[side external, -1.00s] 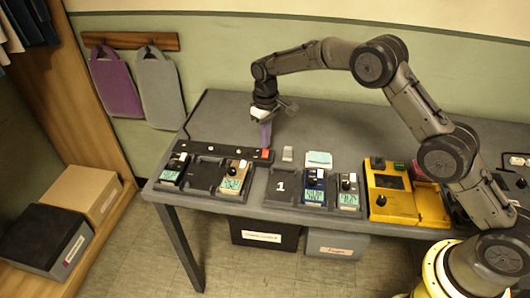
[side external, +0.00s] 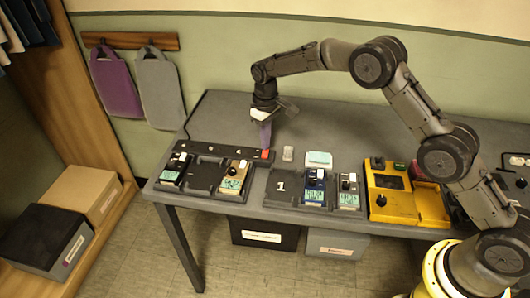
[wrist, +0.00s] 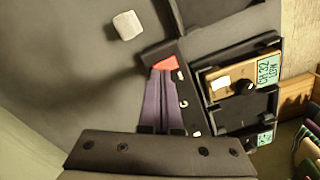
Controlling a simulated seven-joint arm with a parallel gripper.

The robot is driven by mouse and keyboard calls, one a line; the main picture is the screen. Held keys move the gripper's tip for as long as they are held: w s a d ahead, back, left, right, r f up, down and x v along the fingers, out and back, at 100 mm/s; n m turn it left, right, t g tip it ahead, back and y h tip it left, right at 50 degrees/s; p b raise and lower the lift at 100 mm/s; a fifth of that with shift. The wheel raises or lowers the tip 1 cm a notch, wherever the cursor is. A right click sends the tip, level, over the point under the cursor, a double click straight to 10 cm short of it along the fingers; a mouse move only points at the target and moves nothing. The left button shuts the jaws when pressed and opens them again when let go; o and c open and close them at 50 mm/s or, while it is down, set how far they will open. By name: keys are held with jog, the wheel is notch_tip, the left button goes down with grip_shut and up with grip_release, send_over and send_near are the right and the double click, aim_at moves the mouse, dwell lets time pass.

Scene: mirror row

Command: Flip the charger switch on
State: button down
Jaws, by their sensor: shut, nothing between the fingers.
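The charger is a long black strip (side external: 222,146) along the back of the left docks, with a red switch (side external: 265,154) at its right end. In the wrist view the red switch (wrist: 137,64) lies at the strip's upper end, just past my fingertips. My gripper (side external: 265,146) points down at the switch, its purple fingers shut with nothing between them. The fingertips (wrist: 160,73) overlap the switch's near edge in the wrist view; I cannot tell whether they touch it. The fingers hide part of the strip, and the switch's position cannot be read.
A tan handheld device (side external: 234,176) and a dark one (side external: 174,168) sit in the left dock. A second dock marked 1 (side external: 281,186) holds devices further right. A small light block (side external: 288,153) stands right of the switch. A yellow unit (side external: 392,204) is further right. The table behind is clear.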

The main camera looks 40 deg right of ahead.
jog(key=shift+f, duration=0.8)
dwell(0.4)
jog(key=shift+r, duration=0.1)
jog(key=shift+r, duration=3.45)
jog(key=shift+r, duration=0.1)
